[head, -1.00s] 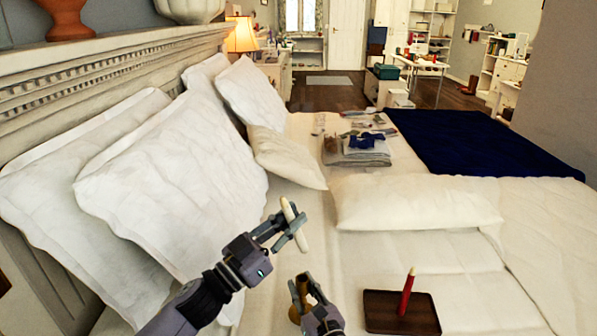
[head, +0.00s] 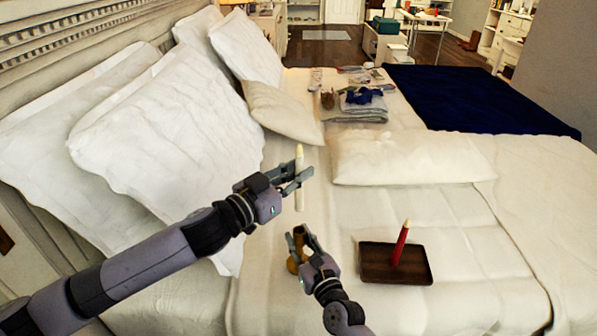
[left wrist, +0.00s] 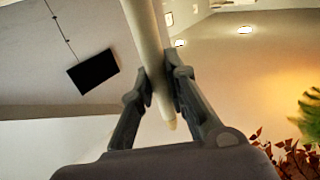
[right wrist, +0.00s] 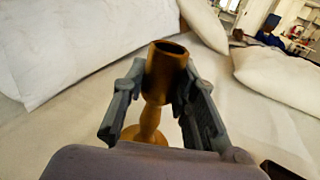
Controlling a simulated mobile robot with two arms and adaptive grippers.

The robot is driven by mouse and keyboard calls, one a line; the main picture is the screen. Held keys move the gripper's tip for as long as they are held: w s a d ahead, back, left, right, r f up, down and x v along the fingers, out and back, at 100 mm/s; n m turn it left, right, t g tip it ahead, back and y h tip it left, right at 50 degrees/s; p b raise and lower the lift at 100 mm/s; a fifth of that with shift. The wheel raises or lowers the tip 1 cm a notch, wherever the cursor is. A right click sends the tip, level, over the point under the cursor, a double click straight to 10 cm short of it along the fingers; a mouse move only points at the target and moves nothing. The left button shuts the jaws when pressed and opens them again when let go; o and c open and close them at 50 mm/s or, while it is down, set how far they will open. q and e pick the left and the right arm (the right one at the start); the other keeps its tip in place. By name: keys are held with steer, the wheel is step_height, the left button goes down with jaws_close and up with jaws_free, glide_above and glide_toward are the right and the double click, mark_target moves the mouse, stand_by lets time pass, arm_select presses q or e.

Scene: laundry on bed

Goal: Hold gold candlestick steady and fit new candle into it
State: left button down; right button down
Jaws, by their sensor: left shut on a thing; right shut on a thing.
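My left gripper (head: 293,181) is shut on a white candle (head: 299,160) and holds it upright above the bed. The candle also shows between the fingers in the left wrist view (left wrist: 148,45). My right gripper (head: 303,240) is shut on the gold candlestick (head: 293,262), lower and nearer to me. In the right wrist view the candlestick (right wrist: 165,70) stands upright between the fingers, its socket open and empty at the top. The candle is above the candlestick and apart from it, nearly in line with it in the head view.
A dark wooden tray (head: 375,275) with a red candle (head: 401,243) standing in it lies right of my right gripper. White pillows (head: 165,130) line the headboard at left. Folded clothes (head: 358,108) lie farther back.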

mark_target(296, 196)
arm_select(q)
steer(key=shift+f, duration=2.85)
steer(key=shift+f, duration=2.4)
steer(key=c, duration=1.5)
jaws_free()
steer(key=shift+s+f, duration=0.1)
steer(key=v, duration=1.2)
arm_select(e)
steer(key=c, duration=1.2)
jaws_free()
